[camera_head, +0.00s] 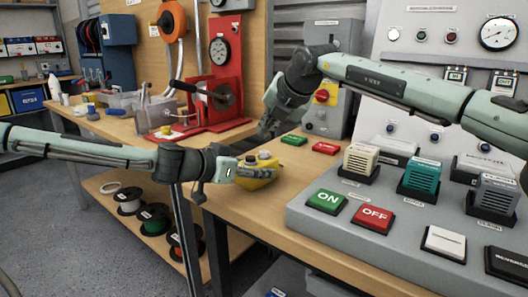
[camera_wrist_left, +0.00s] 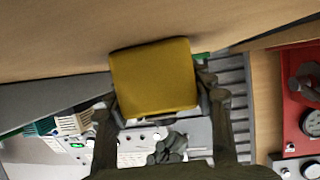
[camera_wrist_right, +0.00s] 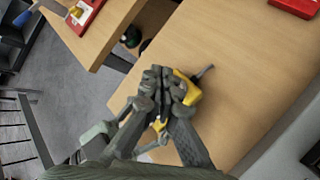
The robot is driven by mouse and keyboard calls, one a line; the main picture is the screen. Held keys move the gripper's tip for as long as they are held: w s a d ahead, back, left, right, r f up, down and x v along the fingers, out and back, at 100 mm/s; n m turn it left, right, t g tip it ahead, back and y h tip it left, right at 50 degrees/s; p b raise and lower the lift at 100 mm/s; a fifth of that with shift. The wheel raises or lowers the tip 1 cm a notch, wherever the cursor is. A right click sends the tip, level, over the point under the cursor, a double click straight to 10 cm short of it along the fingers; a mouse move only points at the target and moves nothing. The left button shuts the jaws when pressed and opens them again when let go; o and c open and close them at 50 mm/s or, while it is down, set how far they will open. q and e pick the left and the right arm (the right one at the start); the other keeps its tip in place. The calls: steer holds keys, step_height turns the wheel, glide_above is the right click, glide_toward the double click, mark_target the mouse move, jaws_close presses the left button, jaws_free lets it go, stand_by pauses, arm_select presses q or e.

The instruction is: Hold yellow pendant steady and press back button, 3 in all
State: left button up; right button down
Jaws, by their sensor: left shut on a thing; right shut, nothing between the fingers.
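The yellow pendant (camera_head: 262,160) is in my left gripper (camera_head: 240,171), above the front-left edge of the wooden bench. In the left wrist view the yellow body (camera_wrist_left: 153,78) fills the middle, with a finger on either side. My right gripper (camera_head: 267,130) points down just above and behind the pendant, its fingers closed and empty. In the right wrist view its fingertips (camera_wrist_right: 160,80) overlap the pendant (camera_wrist_right: 190,90), and I cannot tell whether they touch it. The back button is not clearly visible; the fingers hide part of the pendant.
A grey console carries a green ON button (camera_head: 326,201), a red OFF button (camera_head: 372,217) and several plug-like blocks. Green and red tiles (camera_head: 325,148) lie behind the grippers. A red press (camera_head: 215,85) stands on the left bench. Clear wood lies right of the pendant.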

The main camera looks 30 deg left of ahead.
steer(key=shift+r, duration=1.4)
arm_select(q)
steer(key=o, duration=1.5)
steer(key=shift+c, duration=0.2)
steer(key=shift+r, duration=0.1)
